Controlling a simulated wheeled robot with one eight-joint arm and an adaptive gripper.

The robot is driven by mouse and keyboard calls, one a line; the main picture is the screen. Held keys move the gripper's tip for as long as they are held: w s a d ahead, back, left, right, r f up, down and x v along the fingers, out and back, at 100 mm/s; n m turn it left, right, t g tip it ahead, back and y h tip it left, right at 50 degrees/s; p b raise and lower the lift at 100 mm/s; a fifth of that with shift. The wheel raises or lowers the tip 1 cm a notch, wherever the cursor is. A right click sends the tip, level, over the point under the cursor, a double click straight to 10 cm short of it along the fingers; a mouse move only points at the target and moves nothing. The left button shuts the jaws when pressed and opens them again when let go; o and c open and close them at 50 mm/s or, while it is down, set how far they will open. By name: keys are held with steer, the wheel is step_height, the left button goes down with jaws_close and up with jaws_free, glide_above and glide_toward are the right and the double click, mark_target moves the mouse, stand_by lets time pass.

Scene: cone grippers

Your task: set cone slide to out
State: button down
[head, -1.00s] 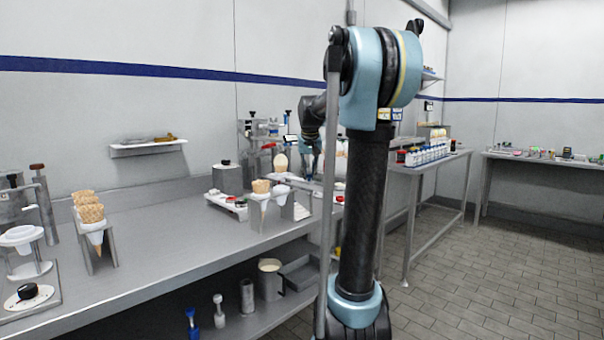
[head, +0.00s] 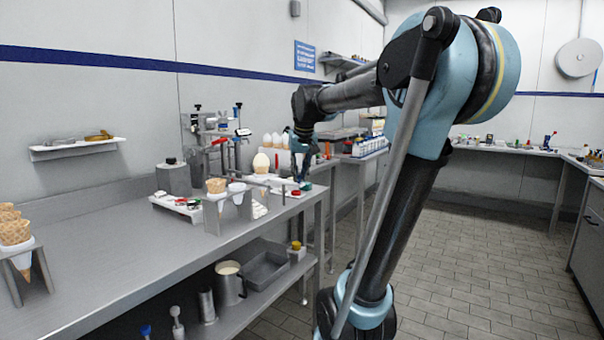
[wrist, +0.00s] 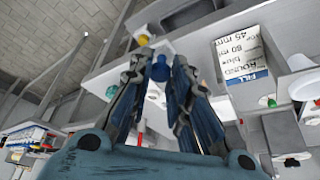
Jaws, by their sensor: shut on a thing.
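My gripper (head: 301,168) points down at the far right end of the steel bench (head: 130,240) in the head view. In the wrist view my gripper (wrist: 158,72) is shut on a small blue knob (wrist: 158,88) between its fingertips. I cannot tell for sure that this knob belongs to the cone slide; what it joins is hidden by the fingers. A white panel with a printed label (wrist: 240,65) lies to the right of the fingers.
Cones stand in a holder (head: 216,188) on the bench, left of my gripper. A metal stand (head: 215,140) and a pale egg-shaped thing (head: 261,162) are close by. Waffle cones (head: 14,228) stand at the near left. The floor (head: 470,270) to the right is clear.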

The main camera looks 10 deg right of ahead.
steer(key=shift+d+r, duration=0.1)
steer(key=shift+d, duration=0.1)
steer(key=c, duration=1.5)
jaws_free()
steer(key=shift+d, duration=0.1)
steer(key=shift+o, duration=0.2)
steer(key=shift+s+r, duration=0.2)
steer(key=shift+r, duration=0.2)
steer(key=v, duration=1.1)
steer(key=s+d+f, duration=0.1)
steer(key=s+f, duration=0.7)
steer(key=f, duration=0.4)
steer(key=s+d+f+g, duration=0.1)
steer(key=s+d+f, duration=0.1)
steer(key=s+f, duration=0.5)
steer(key=s+d+f+g, duration=0.1)
steer(key=s+f, duration=0.7)
steer(key=f, duration=1)
steer(key=shift+s+d+m, duration=0.3)
steer(key=shift+d, duration=0.1)
